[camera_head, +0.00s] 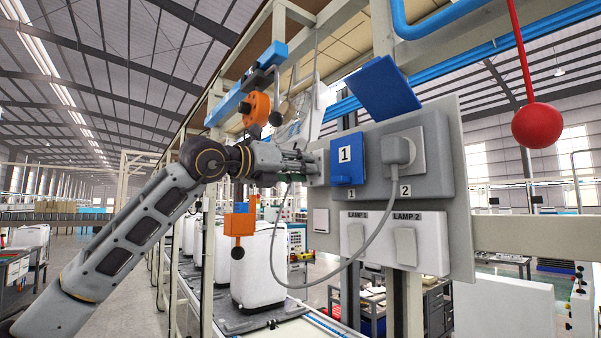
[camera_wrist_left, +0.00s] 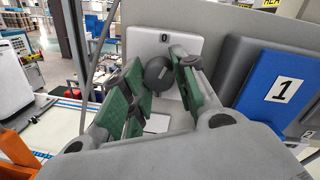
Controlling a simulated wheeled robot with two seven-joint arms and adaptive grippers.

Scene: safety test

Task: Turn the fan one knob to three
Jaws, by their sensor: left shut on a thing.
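The fan knob (camera_wrist_left: 158,72) is a dark round knob on a pale square plate (camera_wrist_left: 190,43) marked 0 at its top, seen in the left wrist view. My left gripper (camera_wrist_left: 160,88) has its green-padded fingers on both sides of the knob and is shut on it. Which way the knob points is too small to tell. In the head view my left gripper (camera_head: 305,162) reaches the left edge of the grey panel (camera_head: 458,190); its fingers largely cover the knob there. My right gripper is not in view.
A raised blue flap (camera_head: 378,88) is above. A red ball (camera_head: 537,125) hangs at right.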

